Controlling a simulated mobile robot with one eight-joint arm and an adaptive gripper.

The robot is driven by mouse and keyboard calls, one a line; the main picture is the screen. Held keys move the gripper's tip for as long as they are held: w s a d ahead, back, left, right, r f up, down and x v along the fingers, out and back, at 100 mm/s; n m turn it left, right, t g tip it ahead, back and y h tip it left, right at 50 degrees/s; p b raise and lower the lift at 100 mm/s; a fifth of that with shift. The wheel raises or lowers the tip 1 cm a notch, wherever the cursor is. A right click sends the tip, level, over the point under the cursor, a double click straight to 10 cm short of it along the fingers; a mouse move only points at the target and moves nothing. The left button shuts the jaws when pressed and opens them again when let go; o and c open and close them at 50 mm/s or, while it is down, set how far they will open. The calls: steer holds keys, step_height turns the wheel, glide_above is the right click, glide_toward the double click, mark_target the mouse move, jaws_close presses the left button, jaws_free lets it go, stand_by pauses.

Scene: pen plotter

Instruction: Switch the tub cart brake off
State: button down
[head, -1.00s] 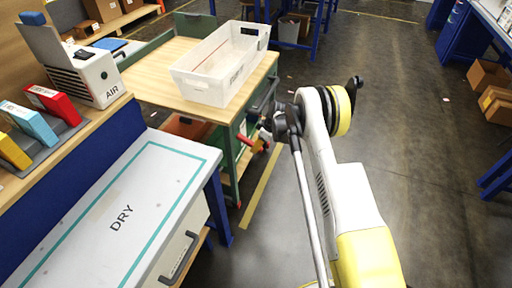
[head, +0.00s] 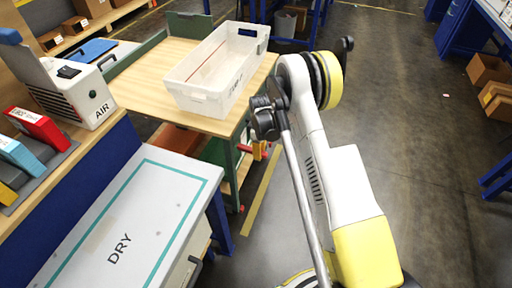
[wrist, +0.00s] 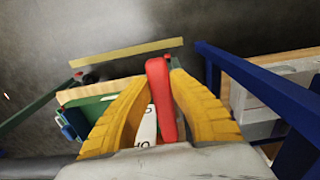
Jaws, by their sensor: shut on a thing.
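The tub cart (head: 139,74) has a wooden top and a green frame, and the white tub (head: 197,97) sits on it. The red brake lever (wrist: 162,98) stands between the two yellow fingers of my gripper (wrist: 160,82) in the wrist view. The fingers are shut on it. A white label (wrist: 147,125) with dark letters lies just left of the lever, partly hidden by a finger. In the head view, a bit of red lever (head: 245,148) and a yellow finger of my gripper (head: 260,150) show at the cart's right end, mostly behind my arm.
A white-topped bench (head: 150,215) marked DRY stands in front of the cart, with a blue leg (head: 219,222) close to the gripper. A yellow floor line (head: 261,195) runs beside the cart. Open floor lies to the right.

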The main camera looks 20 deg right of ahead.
steer(key=shift+w+a+r+g+h, duration=0.1)
steer(key=shift+r+g+h, duration=0.7)
steer(key=shift+r+h, duration=0.45)
steer(key=shift+r, duration=0.1)
steer(key=c, duration=1.2)
jaws_free()
steer(key=v, duration=1.2)
